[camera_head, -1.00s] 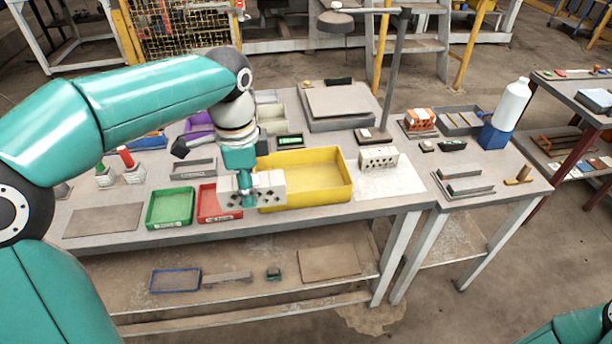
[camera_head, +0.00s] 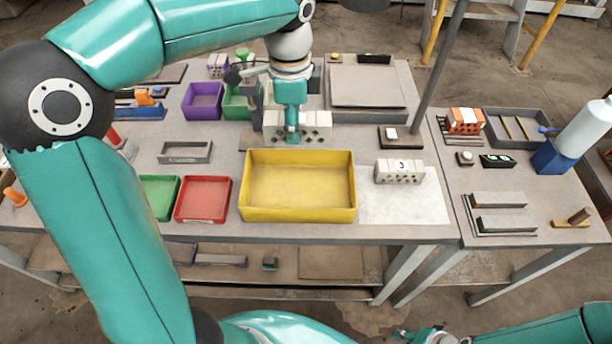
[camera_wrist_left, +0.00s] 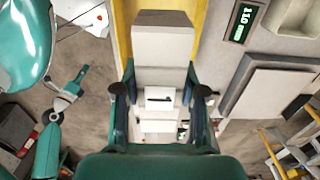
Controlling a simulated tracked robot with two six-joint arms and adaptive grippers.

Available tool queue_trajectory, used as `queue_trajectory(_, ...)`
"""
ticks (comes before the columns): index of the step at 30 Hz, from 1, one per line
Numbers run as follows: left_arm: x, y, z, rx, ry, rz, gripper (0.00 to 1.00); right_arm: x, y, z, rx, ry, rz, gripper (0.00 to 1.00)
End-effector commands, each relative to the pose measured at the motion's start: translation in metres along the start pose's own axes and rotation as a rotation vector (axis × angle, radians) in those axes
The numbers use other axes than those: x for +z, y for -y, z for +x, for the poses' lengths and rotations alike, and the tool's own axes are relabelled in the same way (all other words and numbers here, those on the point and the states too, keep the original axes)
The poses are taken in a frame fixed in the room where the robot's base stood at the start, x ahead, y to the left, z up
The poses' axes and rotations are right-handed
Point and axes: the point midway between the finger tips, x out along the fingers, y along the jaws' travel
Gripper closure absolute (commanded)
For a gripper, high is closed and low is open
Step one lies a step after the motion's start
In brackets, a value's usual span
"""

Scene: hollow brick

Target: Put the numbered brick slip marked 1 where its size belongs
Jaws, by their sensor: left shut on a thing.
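My left gripper (camera_head: 292,133) is shut on a pale grey brick slip (camera_head: 318,127) with dark holes in its side. It holds the slip behind the yellow tray (camera_head: 300,215). In the left wrist view the slip (camera_wrist_left: 163,45) lies between the fingers, with a white label bearing a dark stroke, too small to read surely. A similar brick marked 3 (camera_head: 400,170) stands on a pale sheet right of the tray. The yellow tray looks empty.
Red (camera_head: 203,199), green (camera_head: 160,196) and purple (camera_head: 203,101) bins stand to the left. A grey plate (camera_head: 367,87) and a lamp post (camera_head: 440,75) stand behind. A small display reading 110 (camera_wrist_left: 242,22) shows in the left wrist view. A white bottle (camera_head: 583,135) stands right.

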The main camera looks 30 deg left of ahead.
Motion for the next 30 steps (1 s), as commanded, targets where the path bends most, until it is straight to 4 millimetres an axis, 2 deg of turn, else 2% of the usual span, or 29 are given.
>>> queue_trajectory(15,-0.001,-0.001,0.124,0.006,0.004,0.005,1.0,0.0,0.001,-0.002,0.0,0.0,0.0,0.69)
queue_trajectory(18,-0.001,-0.001,0.139,0.004,0.001,0.005,1.0,0.0,0.001,-0.003,0.0,0.0,0.0,0.69)
queue_trajectory(26,-0.002,-0.001,0.16,0.003,0.001,0.005,1.0,0.0,0.001,-0.004,0.0,0.0,0.0,0.69)
queue_trajectory(30,-0.002,-0.001,0.18,0.004,0.002,0.007,1.0,0.0,0.002,-0.004,0.0,0.0,0.0,0.69)
